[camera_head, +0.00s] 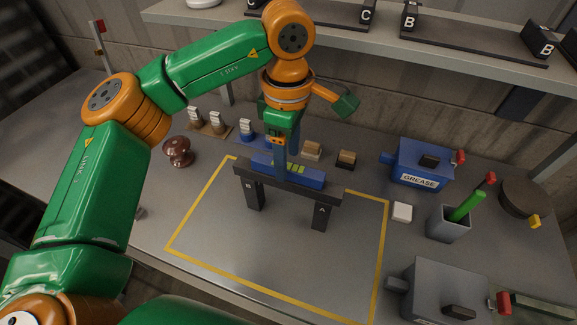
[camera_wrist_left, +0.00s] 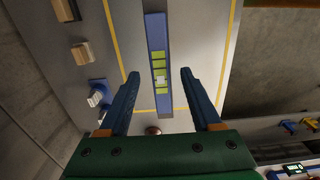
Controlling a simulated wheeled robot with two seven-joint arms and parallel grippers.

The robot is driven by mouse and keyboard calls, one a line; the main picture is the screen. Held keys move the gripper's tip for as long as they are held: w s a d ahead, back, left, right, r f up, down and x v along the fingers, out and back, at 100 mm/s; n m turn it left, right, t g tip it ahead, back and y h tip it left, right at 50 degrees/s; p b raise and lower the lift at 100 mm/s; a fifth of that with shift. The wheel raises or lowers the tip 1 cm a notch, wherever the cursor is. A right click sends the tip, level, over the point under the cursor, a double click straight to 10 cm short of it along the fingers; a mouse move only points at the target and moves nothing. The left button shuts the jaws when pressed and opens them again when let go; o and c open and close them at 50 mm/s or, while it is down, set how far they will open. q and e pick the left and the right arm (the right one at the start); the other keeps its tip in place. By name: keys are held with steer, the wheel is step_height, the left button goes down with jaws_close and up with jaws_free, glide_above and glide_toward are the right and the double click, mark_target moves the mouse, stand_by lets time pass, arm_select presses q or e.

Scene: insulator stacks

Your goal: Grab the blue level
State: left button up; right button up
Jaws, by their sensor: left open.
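The blue level (camera_head: 314,179) lies along the dark beam (camera_head: 330,195), which rests on two posts marked B (camera_head: 254,194) and A (camera_head: 320,217). The level has yellow-green windows and also shows upright in the left wrist view (camera_wrist_left: 159,31). My left gripper (camera_head: 281,172) points down over the level, and its fingers hide part of it. In the left wrist view the open fingers (camera_wrist_left: 160,75) stand on either side of the level with gaps. I cannot tell how far above it the tips are. My right gripper is not in view.
A yellow outline (camera_head: 205,198) surrounds the stand on the grey table. Small blocks (camera_head: 346,159) and a brown insulator (camera_head: 178,151) stand behind and left. A blue grease box (camera_head: 420,163), a grey cup (camera_head: 448,223) and a grey box (camera_head: 440,280) stand right. A shelf (camera_head: 480,62) overhangs the back.

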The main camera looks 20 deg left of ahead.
arm_select(q)
steer(key=shift+f, duration=0.95)
jaws_close()
steer(key=shift+r, duration=0.1)
